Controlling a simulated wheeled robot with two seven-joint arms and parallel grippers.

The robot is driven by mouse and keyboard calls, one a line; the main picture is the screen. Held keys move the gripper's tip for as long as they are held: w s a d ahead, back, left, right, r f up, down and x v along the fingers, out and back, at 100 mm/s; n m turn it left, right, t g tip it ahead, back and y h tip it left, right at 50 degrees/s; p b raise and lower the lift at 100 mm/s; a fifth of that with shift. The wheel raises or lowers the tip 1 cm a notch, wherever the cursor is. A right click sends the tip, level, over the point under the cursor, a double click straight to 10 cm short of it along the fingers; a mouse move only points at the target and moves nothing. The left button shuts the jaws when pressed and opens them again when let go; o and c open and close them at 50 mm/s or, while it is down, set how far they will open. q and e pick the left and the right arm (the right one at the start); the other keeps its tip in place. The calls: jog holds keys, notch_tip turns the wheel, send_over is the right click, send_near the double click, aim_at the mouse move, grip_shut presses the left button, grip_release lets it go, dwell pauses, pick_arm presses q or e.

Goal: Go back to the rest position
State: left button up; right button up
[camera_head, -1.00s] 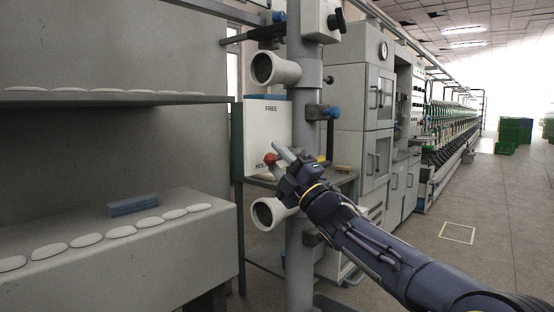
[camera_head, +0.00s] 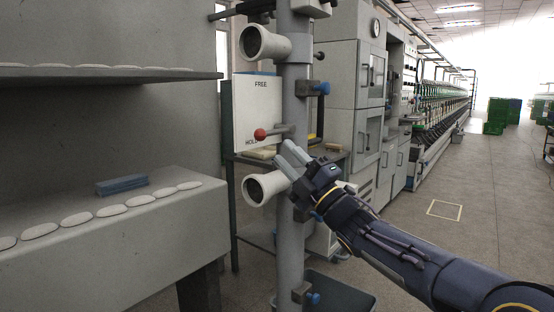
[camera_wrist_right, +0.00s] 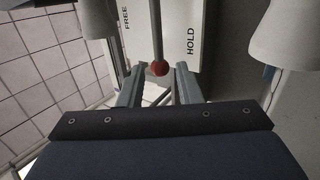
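My right gripper (camera_head: 288,156) is beside the grey post in the head view, with its two fingers apart and empty. In the right wrist view the open gripper (camera_wrist_right: 160,78) faces a lever with a red ball knob (camera_wrist_right: 159,68), which shows between the fingertips. In the head view the red knob (camera_head: 260,134) sits up and left of the fingers, apart from them, on a lever by the word HOLD. The white panel (camera_head: 256,108) behind it reads FREE above and HOLD below. My left gripper is not in view.
The grey post (camera_head: 292,120) carries white cups above (camera_head: 265,43) and below (camera_head: 265,187) the lever. A grey shelf unit (camera_head: 110,250) with white pads and a blue block (camera_head: 122,185) stands left. Cabinets and a long machine row stand behind. Open floor lies right.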

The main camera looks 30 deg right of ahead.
jog(key=s+f+m+g+h, duration=0.4)
jog(key=f+m+h, duration=0.1)
jog(key=f+m, duration=0.35)
jog(key=s+f+m+g+h, duration=0.3)
jog(key=s+f+m+h, duration=0.2)
jog(key=f+m, duration=0.35)
jog(key=s+a+f+m+g+y, duration=0.3)
jog(key=s+a+f+g, duration=0.2)
jog(key=s+a+f, duration=0.35)
jog(key=s+a+f+m+g+y, duration=0.3)
jog(key=s+a+f+g, duration=0.2)
jog(key=s+f, duration=0.55)
notch_tip(320, 180, up, 33)
jog(key=s+p, duration=0.1)
jog(key=p, duration=3.2)
jog(key=shift+s+f+g, duration=0.15)
jog(key=shift+s+g, duration=0.05)
jog(key=shift+g, duration=0.2)
